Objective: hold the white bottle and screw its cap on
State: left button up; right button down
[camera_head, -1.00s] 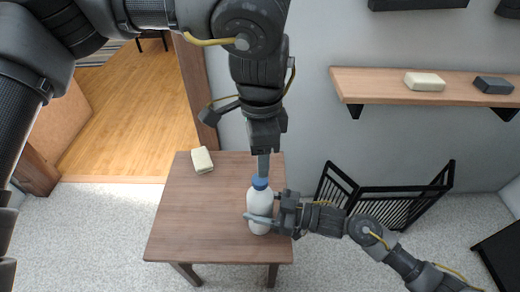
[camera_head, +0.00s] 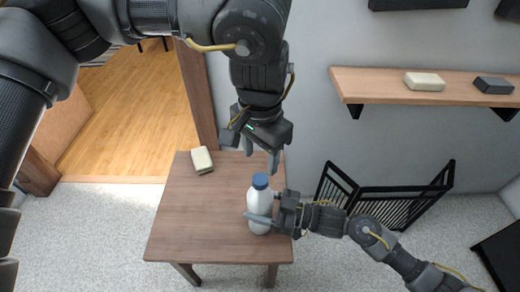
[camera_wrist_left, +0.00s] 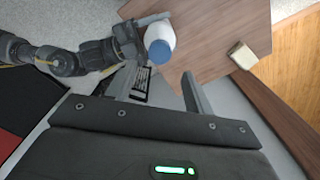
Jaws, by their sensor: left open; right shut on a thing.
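The white bottle (camera_head: 258,203) stands upright near the right edge of the small wooden table (camera_head: 190,225). Its blue cap (camera_head: 261,181) sits on the bottle's top; how tightly it sits cannot be seen. My right gripper (camera_head: 262,220) is shut around the bottle's body from the right. My left gripper (camera_head: 262,160) is open and empty, a little above and behind the cap, apart from it. In the left wrist view the blue cap (camera_wrist_left: 159,50) and white bottle (camera_wrist_left: 158,32) show beyond the open fingers (camera_wrist_left: 158,85).
A cream block (camera_head: 202,159) lies at the table's back left corner; it also shows in the left wrist view (camera_wrist_left: 242,56). A wall shelf (camera_head: 440,86) holds a cream and a dark block. A black folding gate (camera_head: 385,200) stands right of the table.

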aim_at(260, 179)
pick_arm(q)
jog(key=shift+f, duration=3.6)
